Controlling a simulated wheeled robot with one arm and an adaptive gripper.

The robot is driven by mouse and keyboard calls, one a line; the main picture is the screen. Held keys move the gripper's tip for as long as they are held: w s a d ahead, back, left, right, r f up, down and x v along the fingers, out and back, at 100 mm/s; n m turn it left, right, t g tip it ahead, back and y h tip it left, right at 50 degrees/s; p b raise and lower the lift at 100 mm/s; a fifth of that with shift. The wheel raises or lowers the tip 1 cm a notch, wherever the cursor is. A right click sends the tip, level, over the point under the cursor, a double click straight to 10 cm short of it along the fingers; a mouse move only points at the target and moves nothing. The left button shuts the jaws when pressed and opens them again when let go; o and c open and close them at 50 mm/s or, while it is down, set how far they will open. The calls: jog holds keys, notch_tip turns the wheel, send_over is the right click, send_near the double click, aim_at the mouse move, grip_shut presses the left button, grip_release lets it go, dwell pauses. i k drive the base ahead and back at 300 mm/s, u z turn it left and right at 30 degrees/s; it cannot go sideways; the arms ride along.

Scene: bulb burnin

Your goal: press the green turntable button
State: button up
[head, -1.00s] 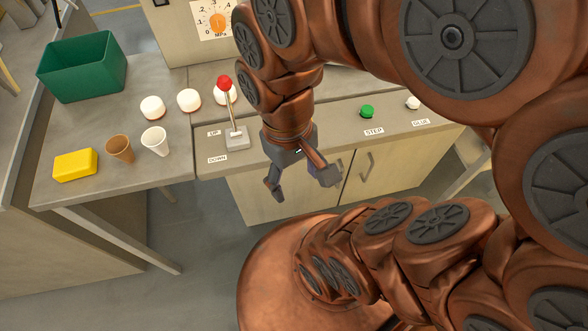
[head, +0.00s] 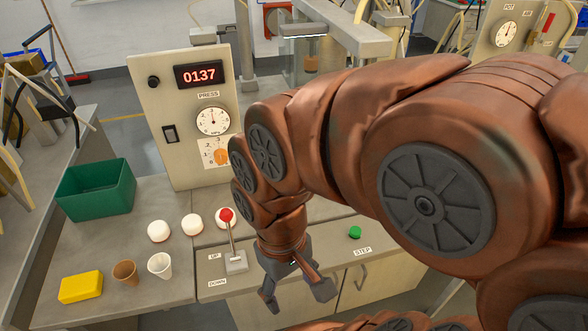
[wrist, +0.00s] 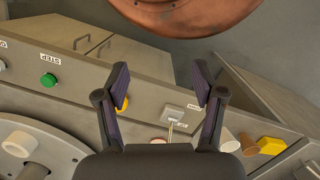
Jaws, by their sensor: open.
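The green button (head: 355,232) sits on the bench top to the right of my gripper, above a label reading STEP. It also shows in the wrist view (wrist: 48,80), to the left of my fingers. My gripper (head: 296,297) is open and empty and hangs in front of the bench's front edge, apart from the button. In the wrist view, my gripper (wrist: 160,85) shows its two fingers spread wide. A grey round disc (wrist: 62,150) lies at the lower left of the wrist view; in the head view my arm covers that area.
A red-knobbed lever (head: 228,216) marked UP and DOWN stands left of my gripper. Several white domes (head: 192,225), a brown cup (head: 126,272), a white cup (head: 160,265), a yellow block (head: 81,287) and a green bin (head: 97,190) sit left. A press panel (head: 165,110) stands behind.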

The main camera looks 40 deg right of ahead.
aim_at(355, 232)
jog(key=z, duration=1.65)
